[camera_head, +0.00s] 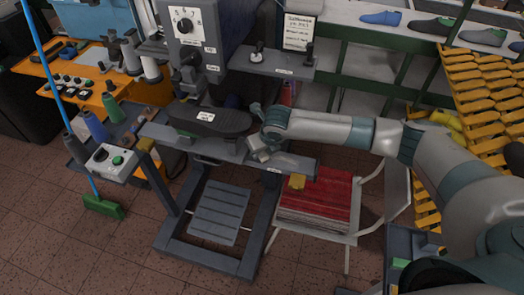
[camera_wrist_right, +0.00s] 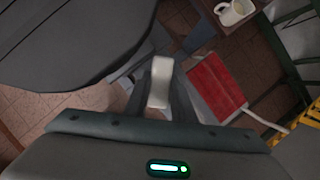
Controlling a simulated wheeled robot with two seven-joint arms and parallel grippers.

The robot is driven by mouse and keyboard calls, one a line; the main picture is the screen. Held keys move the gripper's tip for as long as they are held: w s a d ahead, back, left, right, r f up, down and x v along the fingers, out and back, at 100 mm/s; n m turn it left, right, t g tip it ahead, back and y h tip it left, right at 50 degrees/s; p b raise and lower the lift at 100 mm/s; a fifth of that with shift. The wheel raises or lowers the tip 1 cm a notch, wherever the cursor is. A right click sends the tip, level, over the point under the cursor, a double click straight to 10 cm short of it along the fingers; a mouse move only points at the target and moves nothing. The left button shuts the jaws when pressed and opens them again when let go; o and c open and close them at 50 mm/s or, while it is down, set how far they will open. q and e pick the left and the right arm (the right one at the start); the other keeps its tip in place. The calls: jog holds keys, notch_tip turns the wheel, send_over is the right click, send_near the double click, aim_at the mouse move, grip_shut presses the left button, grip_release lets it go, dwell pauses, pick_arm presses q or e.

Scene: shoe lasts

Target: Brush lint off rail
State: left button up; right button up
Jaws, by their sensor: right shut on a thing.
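The grey rail (camera_head: 222,152) runs across the front of the shoe machine, below a dark sole-shaped pad (camera_head: 210,121). My right gripper (camera_head: 260,148) is over the rail, just right of the pad. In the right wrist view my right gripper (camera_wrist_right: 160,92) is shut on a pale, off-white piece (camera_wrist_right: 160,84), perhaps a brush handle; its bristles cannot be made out. I cannot tell whether the held piece touches the rail. No lint can be made out on the rail at this size. My left gripper is not in view.
A red stack (camera_head: 316,198) lies on a white-framed stand right of the machine. A control box (camera_head: 112,163) and bottles stand at the left. A green broom (camera_head: 103,206) with a blue handle leans there. Yellow slatted racks (camera_head: 480,85) are at the right.

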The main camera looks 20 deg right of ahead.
aim_at(280, 156)
jog(key=shift+d+f, duration=0.1)
jog(key=shift+f, duration=0.05)
jog(key=shift+w+d, duration=0.4)
jog(key=shift+w, duration=0.15)
jog(key=shift+s+d+r, duration=0.1)
jog(key=shift+s+d, duration=0.35)
jog(key=shift+d, duration=0.25)
jog(key=shift+s+d+r, duration=0.1)
jog(key=shift+s+d, duration=0.35)
jog(key=shift+d, duration=0.25)
jog(key=shift+s+d+f, duration=0.1)
jog(key=shift+s+d, duration=0.4)
jog(key=shift+d, duration=0.2)
jog(key=shift+s+d+f, duration=0.1)
jog(key=shift+s+d, duration=0.35)
jog(key=shift+d, duration=0.2)
jog(key=shift+s+d, duration=0.1)
jog(key=shift+s+d+r, duration=0.1)
jog(key=shift+s+d, duration=0.35)
jog(key=shift+d, duration=0.2)
jog(key=shift+s+d+r, duration=0.1)
jog(key=shift+s+d, duration=0.3)
jog(key=shift+d, duration=0.25)
